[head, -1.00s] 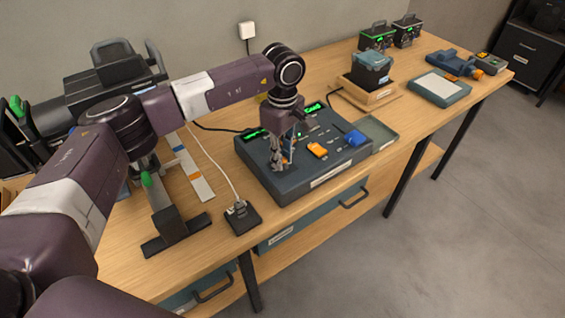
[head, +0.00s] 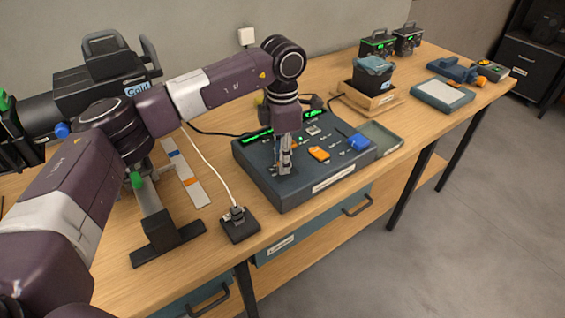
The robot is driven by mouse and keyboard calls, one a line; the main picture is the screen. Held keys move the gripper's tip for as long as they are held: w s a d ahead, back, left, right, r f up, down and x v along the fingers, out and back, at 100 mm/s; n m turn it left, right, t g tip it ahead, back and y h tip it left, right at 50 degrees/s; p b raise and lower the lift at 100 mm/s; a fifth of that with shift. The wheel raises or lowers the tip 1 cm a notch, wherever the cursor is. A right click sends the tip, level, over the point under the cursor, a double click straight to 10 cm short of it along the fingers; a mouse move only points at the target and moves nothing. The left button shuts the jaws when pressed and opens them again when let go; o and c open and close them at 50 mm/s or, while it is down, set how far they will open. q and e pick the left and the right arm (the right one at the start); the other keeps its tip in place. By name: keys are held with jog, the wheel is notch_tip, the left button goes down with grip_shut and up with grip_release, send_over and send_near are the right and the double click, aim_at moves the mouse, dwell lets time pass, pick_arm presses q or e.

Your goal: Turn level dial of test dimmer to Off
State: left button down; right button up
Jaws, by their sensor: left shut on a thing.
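My left gripper (head: 285,168) points straight down at the left part of the dark console (head: 316,185) with faders and green displays. Its fingers are shut on a small control at the console's top, which they hide. I cannot tell whether that control is a dial. An orange control (head: 319,153) and a blue control (head: 357,142) stand to the right of the fingers, apart from them. No dial marked Off can be read at this size, and I cannot tell which device is the test dimmer. My right gripper is not in view.
A shallow green-grey tray (head: 385,140) adjoins the console's right side. A black plug block (head: 240,226) with a white cable lies at its left.

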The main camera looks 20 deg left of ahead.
pick_arm(q)
jog(key=n+b, duration=0.1)
jog(key=n, duration=0.5)
jog(key=shift+n+b, duration=0.3)
jog(key=shift+b, duration=0.1)
jog(key=n+b, duration=0.1)
jog(key=n, duration=0.5)
jog(key=shift+r, duration=0.1)
jog(key=c, duration=1.7)
grip_release()
jog(key=shift+c, duration=0.2)
notch_tip(320, 180, up, 12)
